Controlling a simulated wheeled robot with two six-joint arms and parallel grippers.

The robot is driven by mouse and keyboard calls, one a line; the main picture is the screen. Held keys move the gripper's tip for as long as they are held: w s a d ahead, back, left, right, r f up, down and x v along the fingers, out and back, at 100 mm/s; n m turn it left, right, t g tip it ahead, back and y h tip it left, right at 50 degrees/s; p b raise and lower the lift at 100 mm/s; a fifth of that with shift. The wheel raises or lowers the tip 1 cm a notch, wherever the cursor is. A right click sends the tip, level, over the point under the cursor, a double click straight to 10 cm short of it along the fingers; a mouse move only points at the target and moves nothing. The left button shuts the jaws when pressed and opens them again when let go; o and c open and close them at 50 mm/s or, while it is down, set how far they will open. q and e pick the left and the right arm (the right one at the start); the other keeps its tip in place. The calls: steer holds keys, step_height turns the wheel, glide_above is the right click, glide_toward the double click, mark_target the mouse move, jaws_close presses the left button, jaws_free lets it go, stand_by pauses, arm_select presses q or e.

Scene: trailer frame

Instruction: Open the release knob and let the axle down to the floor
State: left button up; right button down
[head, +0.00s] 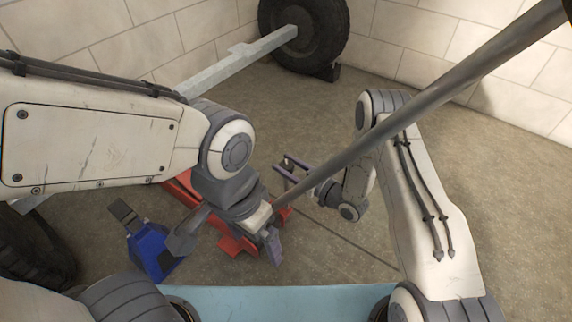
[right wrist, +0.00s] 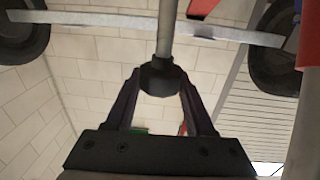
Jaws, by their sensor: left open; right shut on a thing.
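The axle (head: 238,63) is a light grey bar with a dark wheel (head: 303,35) at its far end; my left arm hides its middle. It also crosses the top of the right wrist view (right wrist: 105,19). The red jack (head: 235,244) stands on the floor, partly hidden by my left arm. Its long grey handle (head: 420,100) slants up to the right. My right gripper (head: 288,174) is behind the handle, shut on the black release knob (right wrist: 161,76), which sits between its fingertips on a grey rod. My left gripper (head: 273,246) is open beside the jack, near the handle's lower end.
A blue object (head: 150,248) with a dark grey top stands on the floor left of the jack. Another dark wheel (head: 32,250) is at the left edge. Pale block walls enclose the back; the floor at the right is clear.

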steer(key=shift+g, duration=0.3)
steer(key=shift+n+g+y, duration=0.6)
steer(key=shift+n, duration=0.1)
steer(key=n+g+y, duration=0.1)
steer(key=n+g, duration=0.1)
steer(key=g, duration=0.1)
steer(key=shift+w+y, duration=0.1)
steer(key=shift+y, duration=0.2)
steer(key=n+g+y+b, duration=0.1)
steer(key=n+g, duration=0.2)
steer(key=g, duration=0.1)
steer(key=shift+f, duration=0.15)
steer(key=shift+n+g+b, duration=0.5)
steer(key=shift+g+b, duration=0.05)
steer(key=shift+g, duration=0.65)
steer(key=shift+c, duration=1.3)
jaws_free()
steer(key=shift+d, duration=0.1)
